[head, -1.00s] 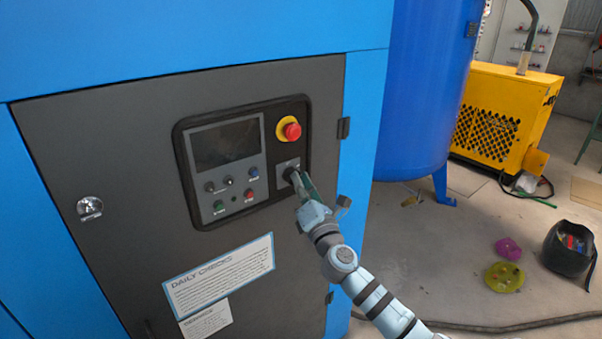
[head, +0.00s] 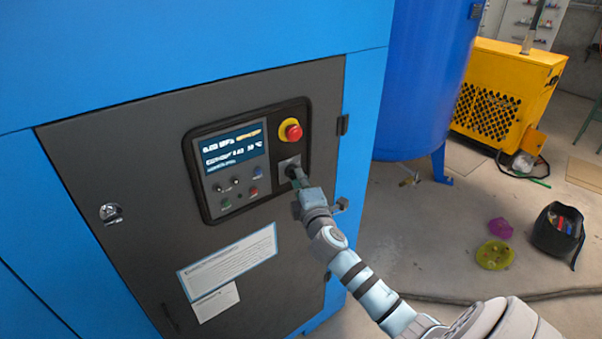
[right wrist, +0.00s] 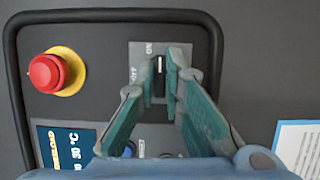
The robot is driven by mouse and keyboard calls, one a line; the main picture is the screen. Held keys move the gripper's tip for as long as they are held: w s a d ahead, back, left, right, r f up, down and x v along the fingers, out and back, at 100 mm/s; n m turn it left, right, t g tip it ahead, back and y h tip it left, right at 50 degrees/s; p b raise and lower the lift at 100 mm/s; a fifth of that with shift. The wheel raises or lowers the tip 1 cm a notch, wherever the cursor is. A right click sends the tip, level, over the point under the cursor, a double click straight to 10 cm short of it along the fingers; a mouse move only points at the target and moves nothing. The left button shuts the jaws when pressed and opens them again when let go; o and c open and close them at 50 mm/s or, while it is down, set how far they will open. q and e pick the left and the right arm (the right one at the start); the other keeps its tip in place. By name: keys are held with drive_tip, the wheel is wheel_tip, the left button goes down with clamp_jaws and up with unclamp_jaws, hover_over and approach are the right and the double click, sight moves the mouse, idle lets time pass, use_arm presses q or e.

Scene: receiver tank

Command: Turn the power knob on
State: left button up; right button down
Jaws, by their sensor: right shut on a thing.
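The power knob (head: 291,168) is black and sits on a grey plate on the control panel, below the red emergency button. In the right wrist view the knob (right wrist: 159,80) shows between the fingers. Its white mark stands upright in the picture, near the ON lettering; the OFF lettering is to its left. My right gripper (head: 295,173) is shut on the knob, with one fingertip on each side; it also shows in the right wrist view (right wrist: 161,74). The panel's display (head: 233,146) is lit with white and yellow text. My left gripper is not in view.
The red emergency button (head: 292,131) on its yellow ring is close above the knob. Small coloured buttons lie left of it. A door hinge (head: 342,125) is to the right. A blue tank (head: 425,75), yellow machine (head: 490,110) and black bag (head: 556,235) stand farther right.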

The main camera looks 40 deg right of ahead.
drive_tip(key=shift+r+m, duration=0.3)
drive_tip(key=shift+r, duration=0.05)
drive_tip(key=c, duration=1.7)
unclamp_jaws()
drive_tip(key=v, duration=1.1)
drive_tip(key=shift+s+f, duration=0.25)
drive_tip(key=shift+s, duration=0.15)
drive_tip(key=shift+a, duration=0.1)
